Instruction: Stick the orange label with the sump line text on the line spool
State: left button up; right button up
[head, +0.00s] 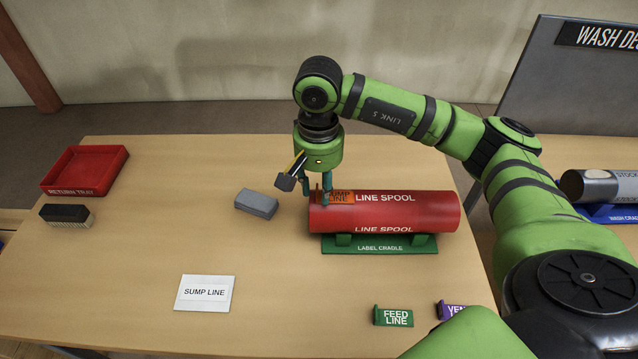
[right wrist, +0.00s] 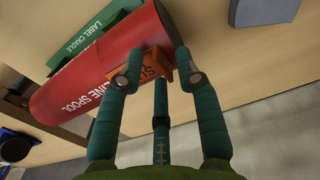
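The red line spool (head: 410,211) lies sideways on the green label cradle (head: 393,246); both show in the right wrist view, the spool (right wrist: 75,92) and the cradle (right wrist: 85,48). The orange label (head: 342,197) with the sump line text is at the spool's left end, text facing up. It lies against the spool in the picture; whether it is stuck cannot be told. My right gripper (head: 318,190) points down there, its fingers around the label's left end. In the right wrist view the label (right wrist: 152,70) sits between the fingertips, seemingly gripped. My left gripper is not in view.
A grey block (head: 256,204) lies just left of my right gripper. A white SUMP LINE card (head: 205,293), green FEED LINE label (head: 393,316) and purple label (head: 451,310) lie in front. A red return tray (head: 85,170) and dark brush-like block (head: 66,215) are at left. Left-middle table is clear.

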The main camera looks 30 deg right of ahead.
aim_at(319, 196)
notch_tip(319, 196, up, 12)
dwell(0.5)
dwell(0.4)
